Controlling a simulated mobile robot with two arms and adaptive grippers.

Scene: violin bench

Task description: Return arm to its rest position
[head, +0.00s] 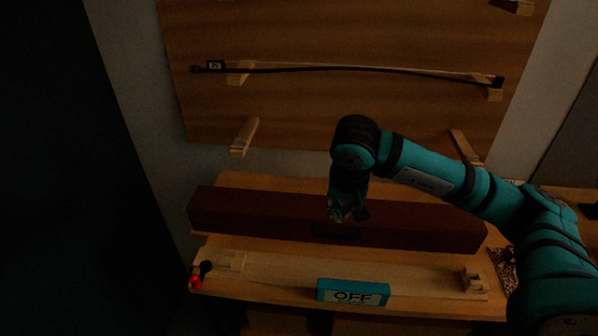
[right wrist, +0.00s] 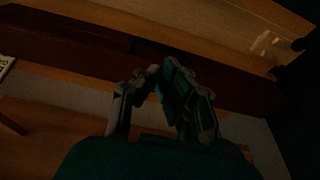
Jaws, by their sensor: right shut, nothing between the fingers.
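My right arm (head: 430,175) reaches in from the right in the head view, teal with black joints. My right gripper (head: 348,212) points down in front of the long dark red-brown case and is shut and empty. In the right wrist view the gripper fingers (right wrist: 160,88) show with nothing between them, over the dark case (right wrist: 75,50). My left gripper is not in view.
The case (head: 260,215) lies along the bench. In front are a teal OFF sign (head: 352,292), a red knob (head: 196,282) and small wooden blocks. A bow (head: 350,70) rests on pegs on the wooden wall panel. The picture is dim.

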